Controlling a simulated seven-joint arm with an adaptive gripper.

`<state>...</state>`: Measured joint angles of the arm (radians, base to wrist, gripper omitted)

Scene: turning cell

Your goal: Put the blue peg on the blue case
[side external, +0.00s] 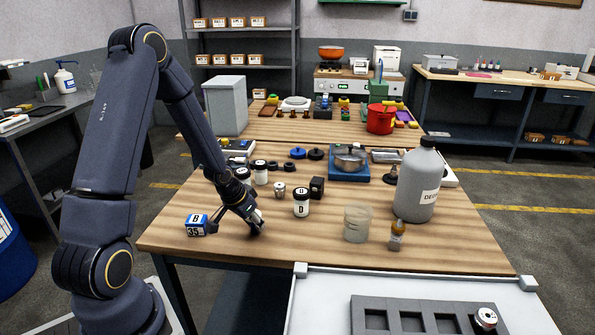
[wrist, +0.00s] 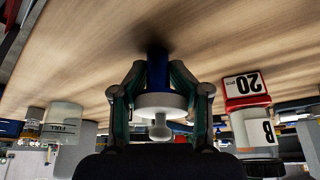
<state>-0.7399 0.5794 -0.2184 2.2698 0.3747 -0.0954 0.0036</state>
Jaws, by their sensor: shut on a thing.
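My gripper (side external: 256,223) is low over the front left of the near wooden table. In the wrist view, my gripper (wrist: 160,92) is shut on a blue upright piece (wrist: 157,72), which looks like the blue peg. A pale round disc with a small knob shows at its near end. The far end is close to the wood, over a dark shadow; whether it touches is unclear. The peg is hardly visible in the side view. A small blue and white box (side external: 196,226), marked B and 35, stands left of my gripper and may be the blue case.
A white jar (side external: 301,203) stands right of my gripper, with a cloudy beaker (side external: 357,222), a small amber bottle (side external: 397,235) and a large grey bottle (side external: 416,187) further right. The front table edge is clear.

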